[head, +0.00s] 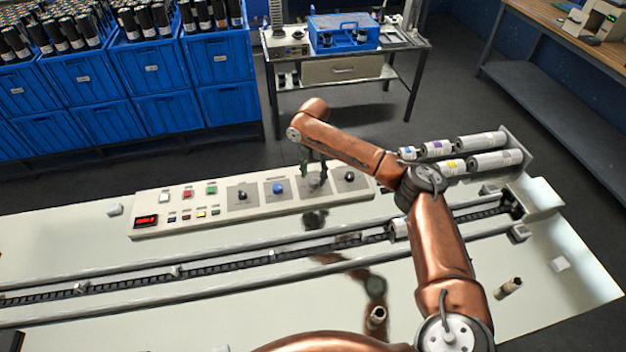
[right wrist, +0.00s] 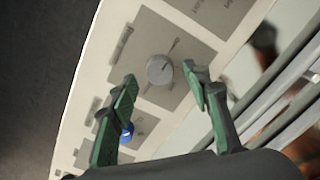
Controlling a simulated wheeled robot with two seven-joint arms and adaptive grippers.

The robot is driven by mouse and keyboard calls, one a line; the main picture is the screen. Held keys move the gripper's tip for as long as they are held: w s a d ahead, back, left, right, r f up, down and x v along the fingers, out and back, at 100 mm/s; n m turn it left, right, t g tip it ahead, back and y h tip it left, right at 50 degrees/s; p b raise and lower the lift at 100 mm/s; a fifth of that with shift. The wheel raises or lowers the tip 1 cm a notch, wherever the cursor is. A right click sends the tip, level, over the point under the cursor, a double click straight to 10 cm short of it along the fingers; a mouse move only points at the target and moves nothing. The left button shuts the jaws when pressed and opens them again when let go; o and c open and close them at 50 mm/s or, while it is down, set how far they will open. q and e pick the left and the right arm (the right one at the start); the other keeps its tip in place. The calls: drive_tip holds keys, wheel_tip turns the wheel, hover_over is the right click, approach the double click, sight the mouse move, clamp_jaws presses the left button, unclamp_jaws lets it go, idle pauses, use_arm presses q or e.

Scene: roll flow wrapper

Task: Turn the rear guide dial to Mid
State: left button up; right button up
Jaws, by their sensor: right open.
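A round grey dial (right wrist: 159,69) sits on a dark grey plate of the control panel in the right wrist view. A line on the plate runs from it toward the upper right; the lettering is too blurred to read. My right gripper (right wrist: 160,75) is open, with its green fingers on either side of the dial; I cannot tell whether they touch it. In the head view my right gripper (head: 313,172) hangs over the control panel (head: 165,230) and partly hides this dial. A blue knob (head: 278,188) is beside it; it also shows in the right wrist view (right wrist: 127,132). My left gripper is not in view.
Black knobs (head: 240,195) (head: 350,176) and several coloured buttons share the panel. A chain conveyor (head: 260,262) with rails runs in front. Grey rolls (head: 480,142) lie at the right. Blue crates (head: 150,70) and a cart (head: 345,70) stand behind.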

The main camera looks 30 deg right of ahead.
drive_tip(key=shift+f, duration=1.2)
drive_tip(key=shift+c, duration=0.6)
drive_tip(key=c, duration=1)
drive_tip(key=shift+c, duration=0.2)
drive_tip(key=shift+r, duration=0.1)
